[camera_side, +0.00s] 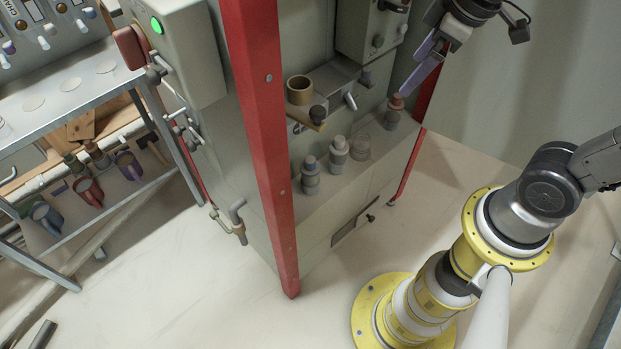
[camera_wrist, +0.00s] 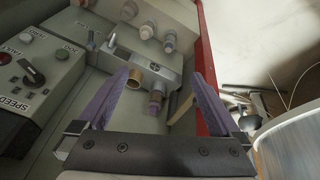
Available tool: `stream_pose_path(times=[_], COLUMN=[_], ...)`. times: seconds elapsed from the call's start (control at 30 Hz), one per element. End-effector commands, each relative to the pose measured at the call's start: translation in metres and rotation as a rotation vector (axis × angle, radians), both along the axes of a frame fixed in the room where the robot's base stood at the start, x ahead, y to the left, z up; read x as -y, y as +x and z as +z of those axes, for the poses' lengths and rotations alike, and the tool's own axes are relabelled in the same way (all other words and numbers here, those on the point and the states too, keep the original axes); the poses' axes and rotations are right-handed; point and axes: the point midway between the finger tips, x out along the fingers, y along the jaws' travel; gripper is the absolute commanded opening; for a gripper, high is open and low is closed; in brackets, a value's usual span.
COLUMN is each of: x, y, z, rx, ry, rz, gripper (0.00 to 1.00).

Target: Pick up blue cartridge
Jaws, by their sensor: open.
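My gripper (camera_side: 408,86) is at the upper right in the side view, pointing down and left. Its purple fingers are spread apart and empty in the wrist view (camera_wrist: 160,74). A bluish-grey cartridge with a brown-orange cap (camera_side: 392,119) stands on the ledge just below the fingertips; contact cannot be told. Two grey cartridges, one nearer the front (camera_side: 311,178) and one farther along (camera_side: 338,157), stand upright on the same ledge.
A red post (camera_side: 262,130) stands before the machine. A control box (camera_side: 371,28) is close to my gripper. A rack (camera_side: 60,95) with several mugs stands left.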

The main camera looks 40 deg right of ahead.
Motion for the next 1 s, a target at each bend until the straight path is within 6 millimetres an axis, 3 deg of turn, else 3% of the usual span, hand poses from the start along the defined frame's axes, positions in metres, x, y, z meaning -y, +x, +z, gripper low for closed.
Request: stream_pose_path(times=[0.1, 0.27, 0.5, 0.7, 0.8, 1.0], x=[-0.009, -0.022, -0.045, -0.062, -0.067, -0.072], y=[0.043, 0.094, 0.152, 0.175, 0.177, 0.177], z=[-0.024, -0.069, -0.164, -0.254, -0.288, -0.322], rx=[-0.059, -0.122, -0.213, -0.274, -0.293, -0.309], ry=[-0.050, -0.107, -0.173, -0.207, -0.216, -0.224], rz=[0.155, 0.369, 0.698, 0.957, 1.047, 1.138], gripper=[1.00, 1.00, 1.00, 1.00, 1.00, 1.00])
